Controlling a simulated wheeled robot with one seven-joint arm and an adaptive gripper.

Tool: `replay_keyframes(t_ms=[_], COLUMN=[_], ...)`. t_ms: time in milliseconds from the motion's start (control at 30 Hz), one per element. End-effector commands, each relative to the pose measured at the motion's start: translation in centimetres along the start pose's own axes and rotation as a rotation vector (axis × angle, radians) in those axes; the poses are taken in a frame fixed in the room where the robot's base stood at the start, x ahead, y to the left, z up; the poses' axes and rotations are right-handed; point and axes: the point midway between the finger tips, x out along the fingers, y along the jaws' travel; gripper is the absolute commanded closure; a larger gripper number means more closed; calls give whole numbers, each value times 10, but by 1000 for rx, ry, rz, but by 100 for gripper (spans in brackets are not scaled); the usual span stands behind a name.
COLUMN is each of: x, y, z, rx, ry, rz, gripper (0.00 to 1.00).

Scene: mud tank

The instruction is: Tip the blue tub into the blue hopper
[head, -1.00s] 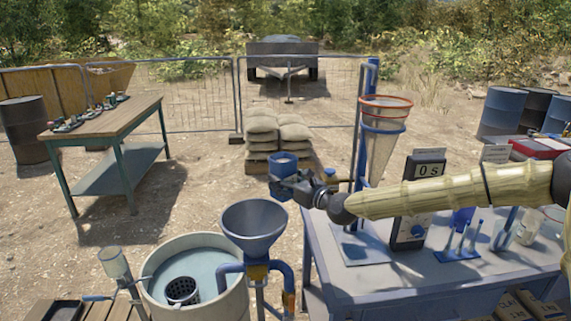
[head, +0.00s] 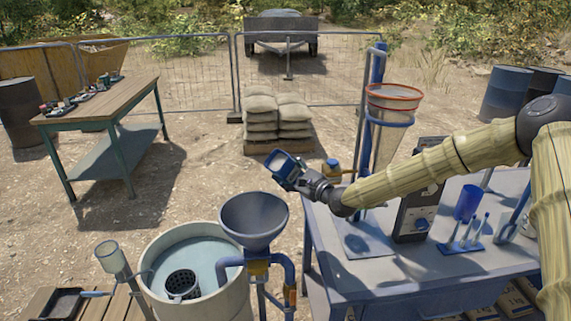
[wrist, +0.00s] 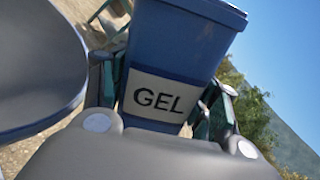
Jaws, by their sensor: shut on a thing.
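My gripper (head: 297,180) is shut on the blue tub (head: 284,164). In the wrist view the tub (wrist: 188,45) stands between the two fingers, with a white GEL label facing the camera. The tub is held in the air and looks tilted in the head view; its contents are hidden. The blue-grey hopper (head: 253,217) is a wide funnel on a stand, below and to the left of the tub in the head view. A grey rounded rim at the left of the wrist view looks like the hopper (wrist: 40,70).
A round tank (head: 160,250) of liquid with a dark strainer basket stands left of the hopper. The blue-grey bench (head: 385,270) at right carries a cone funnel (head: 390,130) on a stand, a timer box and tools. Sandbags and a side table stand behind on open ground.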

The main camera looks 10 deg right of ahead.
Motion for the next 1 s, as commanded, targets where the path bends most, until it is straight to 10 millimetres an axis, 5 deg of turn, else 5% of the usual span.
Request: replay_keyframes(t_ms=[1000], x=[3], y=[34], z=[31], rx=[-958], ry=[-6], rz=[0], gripper=[76])
